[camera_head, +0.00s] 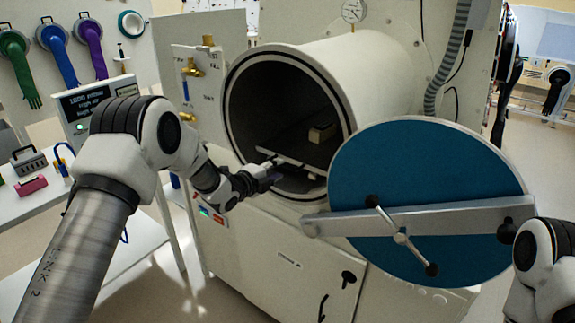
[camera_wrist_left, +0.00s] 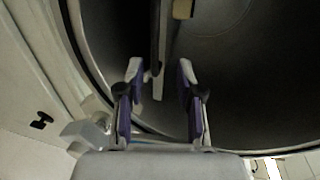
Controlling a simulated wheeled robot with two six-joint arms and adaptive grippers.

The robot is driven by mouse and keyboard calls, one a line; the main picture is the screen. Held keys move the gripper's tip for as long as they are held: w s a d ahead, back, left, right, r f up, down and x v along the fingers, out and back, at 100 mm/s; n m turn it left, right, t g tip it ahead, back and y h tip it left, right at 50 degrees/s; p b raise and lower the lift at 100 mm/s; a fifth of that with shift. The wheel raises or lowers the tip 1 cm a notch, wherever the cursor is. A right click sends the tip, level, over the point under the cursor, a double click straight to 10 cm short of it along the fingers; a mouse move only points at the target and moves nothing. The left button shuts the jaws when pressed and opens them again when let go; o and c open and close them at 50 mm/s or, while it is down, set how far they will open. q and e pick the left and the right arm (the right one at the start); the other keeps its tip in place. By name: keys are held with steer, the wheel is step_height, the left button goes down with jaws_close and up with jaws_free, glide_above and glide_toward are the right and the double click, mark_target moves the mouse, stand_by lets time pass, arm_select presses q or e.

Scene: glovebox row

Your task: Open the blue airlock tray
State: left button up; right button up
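The airlock is a cream cylinder (camera_head: 375,70) with its blue round door (camera_head: 430,170) swung open to the right. Inside the dark opening lies the tray, its pale front bar (camera_head: 292,162) showing near the lower rim. A small tan block (camera_head: 322,132) sits further in. My left gripper (camera_head: 272,176) is at the mouth, by the left end of the bar. In the left wrist view its fingers (camera_wrist_left: 158,76) are apart, with a narrow pale bar (camera_wrist_left: 158,84) between them and gaps on both sides. My right gripper is not visible; only part of that arm shows at lower right.
The open door, with its grey crossbar (camera_head: 410,220) and handle (camera_head: 402,238), fills the space right of the opening. A panel with brass valves (camera_head: 190,68) stands left of it. A white bench (camera_head: 30,200) with small items is at far left.

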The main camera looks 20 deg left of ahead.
mark_target(286, 166)
arm_select(q)
steer(key=x, duration=0.4)
steer(key=f+p+x, duration=0.1)
steer(key=x, duration=0.1)
steer(key=shift+a, duration=0.1)
steer(key=shift+s+r, duration=0.3)
steer(key=shift+w+f, duration=0.1)
jaws_close()
